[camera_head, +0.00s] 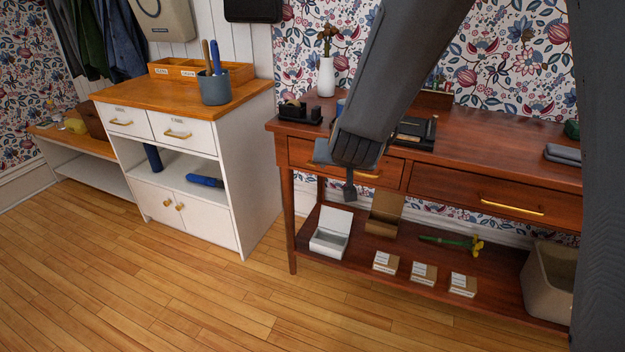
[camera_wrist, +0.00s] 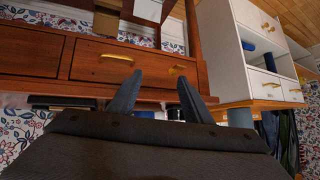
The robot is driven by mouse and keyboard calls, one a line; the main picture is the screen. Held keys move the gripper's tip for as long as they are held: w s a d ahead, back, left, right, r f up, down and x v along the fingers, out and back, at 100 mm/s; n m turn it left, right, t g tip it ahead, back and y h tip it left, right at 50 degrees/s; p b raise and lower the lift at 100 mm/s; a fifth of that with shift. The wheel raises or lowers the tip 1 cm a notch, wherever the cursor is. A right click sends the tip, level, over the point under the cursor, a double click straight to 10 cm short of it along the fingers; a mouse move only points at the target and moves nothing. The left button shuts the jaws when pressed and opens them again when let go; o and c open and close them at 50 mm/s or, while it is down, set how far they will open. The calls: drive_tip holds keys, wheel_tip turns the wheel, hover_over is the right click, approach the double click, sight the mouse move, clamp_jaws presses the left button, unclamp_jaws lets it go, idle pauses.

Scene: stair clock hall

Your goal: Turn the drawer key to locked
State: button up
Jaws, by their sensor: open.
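The wooden desk has a left drawer (camera_head: 300,156) with a brass handle (camera_head: 370,176). In the wrist view, which looks upside down, this drawer (camera_wrist: 90,67) shows its handle (camera_wrist: 117,58) left of my fingers. A small brass piece (camera_wrist: 178,68) sits on the drawer front near my right-hand fingertip; it may be the key, but its shape and angle are unclear. My gripper (camera_wrist: 160,76) is open and empty, with its fingers apart and pointing at the drawer front. In the head view my gripper (camera_head: 335,172) covers part of that drawer, and no key can be made out.
A right drawer (camera_head: 470,189) with a brass handle is beside it. The desk's lower shelf (camera_head: 400,258) holds boxes, a flower and a beige bin (camera_head: 548,281). A white vase (camera_head: 326,78) stands on top. A white cabinet (camera_head: 240,145) is to the left. The wooden floor in front is clear.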

sight(311, 165)
drive_tip(key=w+a+f+m+t+h+b, duration=0.4)
drive_tip(key=w+a+f+t+h+b, duration=0.45)
drive_tip(key=b, duration=0.75)
drive_tip(key=shift+g+y, duration=0.65)
drive_tip(key=shift+y, duration=0.1)
drive_tip(key=shift+w+d+f+b, duration=0.25)
drive_tip(key=shift+w+b, duration=0.1)
drive_tip(key=shift+w, duration=0.85)
drive_tip(key=shift+w+d+f+b, duration=0.2)
drive_tip(key=shift+w+f+b, duration=0.1)
drive_tip(key=shift+w, duration=0.95)
drive_tip(key=shift+w+d+f+b, duration=0.25)
drive_tip(key=shift+w+b, duration=0.1)
drive_tip(key=shift+w, duration=0.85)
drive_tip(key=c, duration=1.1)
drive_tip(key=shift+o, duration=0.2)
